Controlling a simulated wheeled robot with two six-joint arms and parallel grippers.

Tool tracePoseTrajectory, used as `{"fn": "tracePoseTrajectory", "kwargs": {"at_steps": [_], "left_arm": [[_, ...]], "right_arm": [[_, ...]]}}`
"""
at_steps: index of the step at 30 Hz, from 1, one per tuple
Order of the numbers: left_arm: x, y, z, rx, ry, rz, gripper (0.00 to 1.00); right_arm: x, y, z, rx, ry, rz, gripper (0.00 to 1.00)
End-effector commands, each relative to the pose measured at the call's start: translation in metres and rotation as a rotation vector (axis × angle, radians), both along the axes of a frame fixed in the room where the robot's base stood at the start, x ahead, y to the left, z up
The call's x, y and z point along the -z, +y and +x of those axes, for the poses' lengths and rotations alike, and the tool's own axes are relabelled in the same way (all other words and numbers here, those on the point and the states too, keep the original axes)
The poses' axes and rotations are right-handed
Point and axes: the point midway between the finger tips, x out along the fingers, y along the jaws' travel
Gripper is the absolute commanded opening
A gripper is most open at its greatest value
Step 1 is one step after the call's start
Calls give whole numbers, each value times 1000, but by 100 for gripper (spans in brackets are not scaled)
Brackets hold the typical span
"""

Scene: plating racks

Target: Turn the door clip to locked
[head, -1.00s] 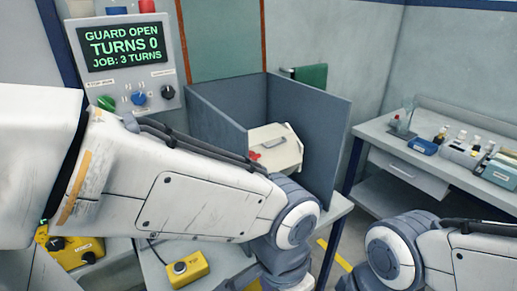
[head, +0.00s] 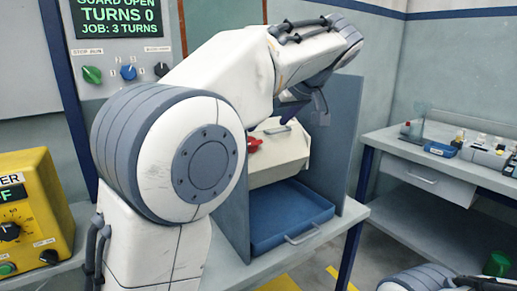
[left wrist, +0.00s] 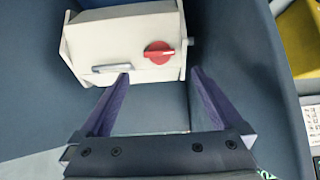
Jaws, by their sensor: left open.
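The door clip is a red round knob (head: 254,145) with a raised grip on the front of a cream box (head: 281,160). In the left wrist view the red clip (left wrist: 158,53) has its pale-edged grip lying roughly crosswise, right of a metal handle bar (left wrist: 112,69) on the box (left wrist: 120,35). My left gripper (head: 300,108) is above the box in the head view, partly hidden by its wrist. In the left wrist view its two purple fingers (left wrist: 160,76) are apart and empty, with the clip just beyond and between them. My right gripper is outside the view.
Blue-grey panels (head: 345,140) flank the box closely. A blue tray (head: 262,240) with a handle sits below the box. A panel screen (head: 115,14) reads "TURNS 0". A yellow control box (head: 40,200) stands left. A side bench (head: 450,165) holds bottles.

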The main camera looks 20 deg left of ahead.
Motion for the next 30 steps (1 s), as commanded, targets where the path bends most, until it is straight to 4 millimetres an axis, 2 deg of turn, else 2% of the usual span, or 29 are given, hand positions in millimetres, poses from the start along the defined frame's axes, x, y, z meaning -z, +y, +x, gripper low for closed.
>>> {"fn": "tracePoseTrajectory", "kwargs": {"at_steps": [6,13,18,27,28,30], "left_arm": [[31,22,17,1,5,-1,100],[57,42,34,4,6,-1,100],[65,49,39,6,5,-1,100],[67,50,41,8,4,-1,100],[67,50,41,8,4,-1,92],[67,50,41,8,4,-1,66]], "right_arm": [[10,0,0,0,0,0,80],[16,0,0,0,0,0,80],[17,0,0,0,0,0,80],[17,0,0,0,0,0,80],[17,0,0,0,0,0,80],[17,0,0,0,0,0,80]]}}
